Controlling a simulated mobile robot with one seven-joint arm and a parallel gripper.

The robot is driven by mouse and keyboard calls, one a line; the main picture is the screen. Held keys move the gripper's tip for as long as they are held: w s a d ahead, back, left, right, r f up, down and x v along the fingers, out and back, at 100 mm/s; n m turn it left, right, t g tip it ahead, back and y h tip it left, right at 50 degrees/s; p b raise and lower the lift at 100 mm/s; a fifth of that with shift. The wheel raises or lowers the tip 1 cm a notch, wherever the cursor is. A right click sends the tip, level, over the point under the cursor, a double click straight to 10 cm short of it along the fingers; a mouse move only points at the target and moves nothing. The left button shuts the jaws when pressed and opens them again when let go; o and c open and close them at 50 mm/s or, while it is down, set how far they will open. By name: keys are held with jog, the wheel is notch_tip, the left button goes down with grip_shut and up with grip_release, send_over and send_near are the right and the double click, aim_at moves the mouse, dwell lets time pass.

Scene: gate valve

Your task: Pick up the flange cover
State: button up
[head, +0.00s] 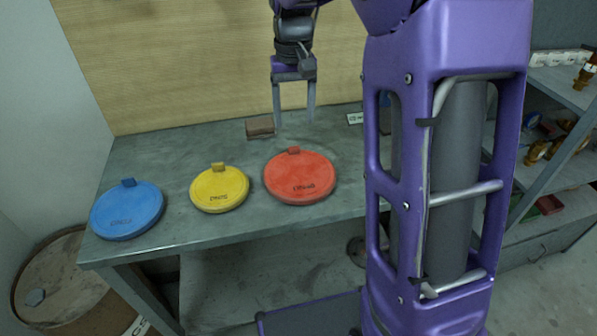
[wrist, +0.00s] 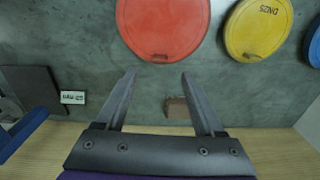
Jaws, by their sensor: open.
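Three round flange covers, each with a small raised tab at its rim, lie on the grey bench top (head: 205,145). The blue cover (head: 127,212) is on the left, the yellow cover (head: 219,190) in the middle and the red cover (head: 300,175) on the right. My gripper (head: 294,117) is open and empty, pointing down above the back of the bench, behind the red cover. In the wrist view, the red cover (wrist: 163,22) lies just beyond my fingertips (wrist: 158,74). The yellow cover (wrist: 258,25) is beside it, and the blue cover (wrist: 315,45) is cut off at the edge.
A small brown block (head: 260,128) lies near the bench's back, close to my gripper; it also shows in the wrist view (wrist: 178,107). A small white label (head: 355,118) stands further right. A wooden panel (head: 190,60) backs the bench. Shelves (head: 560,90) stand at right, a barrel (head: 60,290) at lower left.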

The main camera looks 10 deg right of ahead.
aim_at(300, 171)
jog(key=f, duration=0.3)
jog(key=f+b, duration=0.1)
jog(key=f, duration=0.4)
jog(key=shift+w+f, duration=0.35)
jog(key=shift+w, duration=0.05)
jog(key=shift+r, duration=0.1)
grip_shut()
